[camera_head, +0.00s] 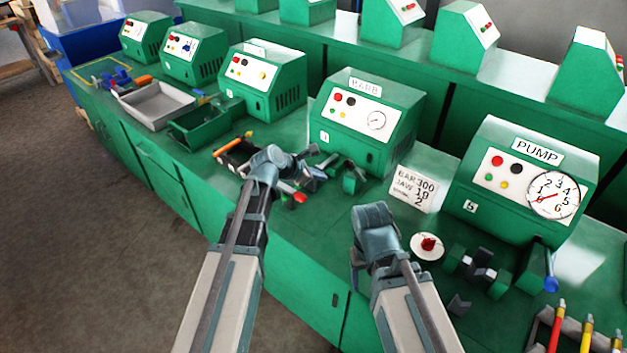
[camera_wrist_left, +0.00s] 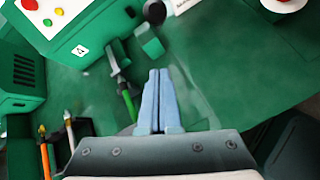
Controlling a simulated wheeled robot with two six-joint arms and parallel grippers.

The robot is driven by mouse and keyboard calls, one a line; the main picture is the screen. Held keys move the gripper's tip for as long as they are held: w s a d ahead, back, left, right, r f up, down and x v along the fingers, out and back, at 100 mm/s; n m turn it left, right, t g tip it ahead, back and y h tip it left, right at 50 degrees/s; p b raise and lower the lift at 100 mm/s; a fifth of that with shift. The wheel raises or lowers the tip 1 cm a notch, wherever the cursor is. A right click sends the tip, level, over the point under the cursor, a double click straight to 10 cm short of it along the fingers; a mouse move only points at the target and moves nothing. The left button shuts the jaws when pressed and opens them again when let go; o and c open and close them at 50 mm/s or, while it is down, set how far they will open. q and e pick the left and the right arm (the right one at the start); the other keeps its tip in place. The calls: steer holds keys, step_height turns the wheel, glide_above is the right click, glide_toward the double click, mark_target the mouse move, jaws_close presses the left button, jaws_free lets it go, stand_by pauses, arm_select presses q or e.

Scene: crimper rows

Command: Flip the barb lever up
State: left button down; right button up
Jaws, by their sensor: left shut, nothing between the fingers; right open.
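The BARB machine (camera_head: 345,137) is a green box with a white panel, red and black buttons and a dial. On the bench before it sits a small dark and green fixture (camera_head: 353,178). What seems to be its lever, dark with a bright green grip, shows in the left wrist view (camera_wrist_left: 128,105), slanting downward beside my fingers. My left gripper (camera_head: 316,172) is shut and empty; its blue fingertips (camera_wrist_left: 158,72) are just right of the grip, and I cannot tell whether they touch it. My right gripper (camera_head: 358,262) is open, to the right near the bench front.
A red knob (camera_head: 300,197) lies close below my left gripper. A white sign card (camera_head: 414,188) stands right of the fixture. The PUMP machine (camera_head: 520,180), a red knob on a white disc (camera_head: 428,244) and a blue-tipped lever (camera_head: 550,284) are further right. Trays (camera_head: 157,104) are at left.

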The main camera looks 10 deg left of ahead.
arm_select(q)
steer(key=w+d, duration=0.3)
steer(key=d, duration=0.2)
steer(key=shift+w+f+p, duration=0.25)
steer(key=shift+w+p, duration=0.05)
steer(key=shift+w, duration=0.1)
arm_select(e)
steer(key=shift+f, duration=0.2)
arm_select(q)
steer(key=shift+r, duration=0.1)
arm_select(e)
steer(key=shift+r, duration=0.1)
arm_select(q)
steer(key=w+d+r+g+y+p, duration=0.2)
steer(key=w+d+r+g+p, duration=0.1)
steer(key=w+p, duration=0.3)
steer(key=w+d+r+g+y+p, duration=0.1)
steer(key=w+d+r+g+p, duration=0.2)
steer(key=w+p, duration=0.4)
steer(key=shift+w+d+r+g+y, duration=0.2)
steer(key=shift+d+r+g+y, duration=0.15)
steer(key=shift+d, duration=0.45)
arm_select(e)
step_height(320, 180, up, 13)
steer(key=shift+r, duration=0.2)
